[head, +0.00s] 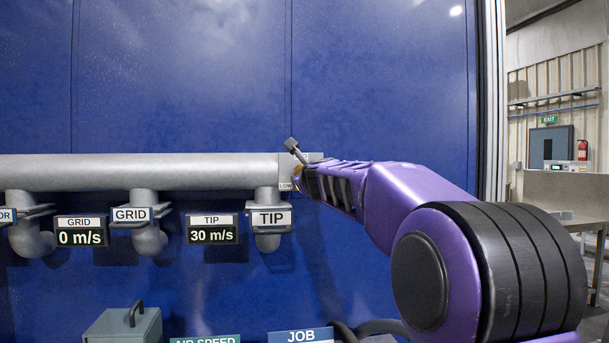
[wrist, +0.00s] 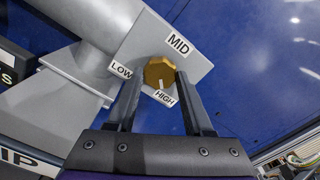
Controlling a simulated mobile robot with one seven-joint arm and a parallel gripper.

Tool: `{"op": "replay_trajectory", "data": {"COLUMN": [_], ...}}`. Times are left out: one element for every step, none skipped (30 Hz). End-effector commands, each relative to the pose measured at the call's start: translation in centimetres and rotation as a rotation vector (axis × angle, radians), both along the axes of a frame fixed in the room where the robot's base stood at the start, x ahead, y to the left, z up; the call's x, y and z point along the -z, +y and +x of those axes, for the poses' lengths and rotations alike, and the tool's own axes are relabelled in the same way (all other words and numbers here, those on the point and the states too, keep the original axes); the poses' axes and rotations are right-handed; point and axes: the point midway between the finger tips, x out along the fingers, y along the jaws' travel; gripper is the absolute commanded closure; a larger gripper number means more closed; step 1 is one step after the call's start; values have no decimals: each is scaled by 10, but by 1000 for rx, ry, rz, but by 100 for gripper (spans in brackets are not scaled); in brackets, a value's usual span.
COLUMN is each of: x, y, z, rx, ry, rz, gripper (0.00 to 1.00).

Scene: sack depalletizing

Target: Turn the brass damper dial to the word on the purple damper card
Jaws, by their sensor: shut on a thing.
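The brass damper dial (wrist: 159,71) sits on a grey end plate, with the words LOW (wrist: 121,70), MID (wrist: 179,45) and HIGH (wrist: 164,98) around it. Its pale mark points down in the wrist view, toward HIGH. My gripper (wrist: 160,76) is shut on the dial, one finger on each side. In the head view, my gripper (head: 302,178) reaches the right end of the grey pipe; it hides most of the dial, and only LOW shows there. I see no purple damper card in either view.
The grey pipe (head: 140,172) runs along the blue wall, with several branches. Displays read GRID 0 m/s (head: 80,237) and TIP 30 m/s (head: 212,236). A TIP label (head: 271,218) is below my gripper. A JOB sign (head: 300,336) is cut off at the bottom edge.

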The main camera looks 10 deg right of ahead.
Motion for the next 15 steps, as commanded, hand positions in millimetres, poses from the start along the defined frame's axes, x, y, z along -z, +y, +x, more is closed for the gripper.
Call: {"op": "replay_trajectory", "data": {"x": [-1, -1, -1, -1, -1, -1, -1, -1, -1, -1, -1, -1, -1, -1, -1], "y": [-1, -1, -1, -1, -1, -1, -1, -1, -1, -1, -1, -1, -1, -1, -1], "z": [0, 0, 0, 0, 0, 0, 0, 0, 0, 0, 0, 0, 0, 0, 0], "rx": [2, 2, 2, 2, 2, 2, 1, 1, 1, 1, 1, 1, 1, 1, 1], "ry": [-2, -2, -2, -2, -2, -2, -2, -2, -2, -2, -2, -2, -2, -2, -2], "rz": [4, 6, 7, 8, 8, 8, 8, 7, 7, 7, 7, 7, 6, 6, 6], "gripper": [100, 100, 100, 100, 100, 100, 100, 100, 100, 100, 100, 100, 47, 41, 34]}}
